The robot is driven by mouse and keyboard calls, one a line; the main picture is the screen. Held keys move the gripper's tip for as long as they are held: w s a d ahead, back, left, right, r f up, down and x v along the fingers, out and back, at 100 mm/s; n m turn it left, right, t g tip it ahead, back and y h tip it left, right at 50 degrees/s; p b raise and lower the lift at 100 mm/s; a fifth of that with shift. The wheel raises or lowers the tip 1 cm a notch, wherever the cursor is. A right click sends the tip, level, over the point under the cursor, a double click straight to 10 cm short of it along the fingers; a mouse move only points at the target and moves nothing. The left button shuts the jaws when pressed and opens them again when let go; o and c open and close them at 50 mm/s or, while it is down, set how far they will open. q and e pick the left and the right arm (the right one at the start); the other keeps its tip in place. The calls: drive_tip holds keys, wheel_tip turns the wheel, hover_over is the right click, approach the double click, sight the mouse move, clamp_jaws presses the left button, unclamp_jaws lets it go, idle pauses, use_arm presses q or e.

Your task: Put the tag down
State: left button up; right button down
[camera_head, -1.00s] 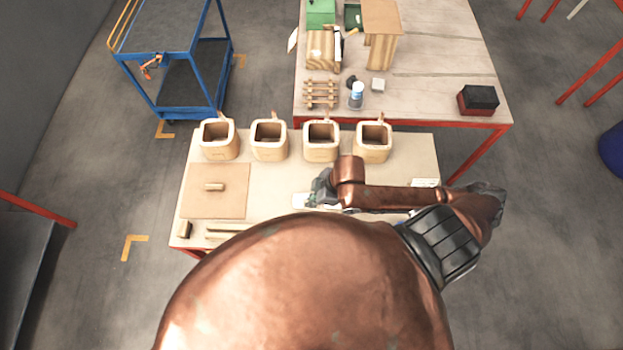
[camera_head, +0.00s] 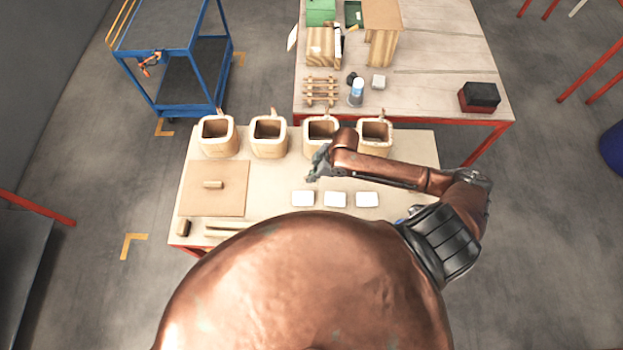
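Three white tags lie flat in a row on the near table: a left one (camera_head: 303,198), a middle one (camera_head: 335,199) and a right one (camera_head: 367,200). My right gripper (camera_head: 313,175) is above the table, just beyond the left and middle tags and apart from them. It is too small to tell whether its fingers are open, and I see no tag in it. My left gripper is not in view.
A brown board (camera_head: 230,200) with a small wooden block (camera_head: 213,184) lies on the near table (camera_head: 270,183) at left. Behind stands a larger table (camera_head: 430,95) with a spray can (camera_head: 357,92) and a black-and-red box (camera_head: 479,97). A blue cart (camera_head: 190,101) stands at back left.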

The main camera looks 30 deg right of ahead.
drive_tip(key=shift+w+d+f+p, duration=0.15)
drive_tip(key=shift+w+f+p, duration=0.05)
drive_tip(key=shift+f, duration=0.9)
drive_tip(key=shift+w+d+f+p, duration=0.1)
drive_tip(key=shift+w+f+p, duration=0.1)
drive_tip(key=shift+f, duration=0.85)
drive_tip(key=shift+f, duration=0.3)
drive_tip(key=shift+f, duration=0.25)
drive_tip(key=c, duration=2.2)
unclamp_jaws()
drive_tip(key=shift+o, duration=0.2)
drive_tip(key=shift+r, duration=0.55)
drive_tip(key=v, duration=1.2)
drive_tip(key=shift+b, duration=0.3)
